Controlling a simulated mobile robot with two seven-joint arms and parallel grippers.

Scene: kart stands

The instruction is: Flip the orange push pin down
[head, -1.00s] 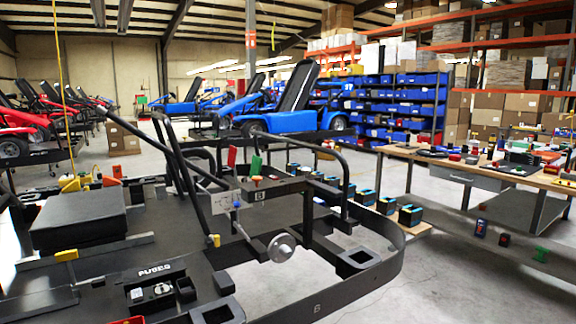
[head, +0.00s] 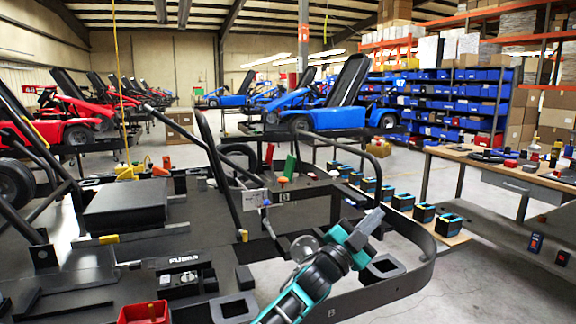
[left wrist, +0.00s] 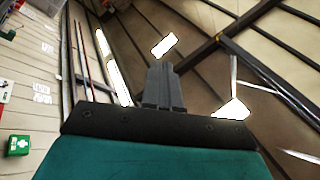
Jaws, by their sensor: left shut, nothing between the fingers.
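An orange push pin (head: 282,180) with a round cap stands up from the dark plate of the nearest kart frame in the head view, in front of an upright green plate (head: 290,166). My left gripper (head: 376,214) is in front and to the right of the pin, over the frame's front right corner, apart from the pin. In the left wrist view its dark fingers (left wrist: 164,84) are together with nothing between them and point up toward the ceiling and roof beams. The pin does not show in that view. My right gripper is not in view.
The black frame's curved bumper (head: 425,262) runs around the front right. A blue knob (head: 266,203) and black tube bars stand near the pin. A red bin (head: 144,312) sits at the lower left.

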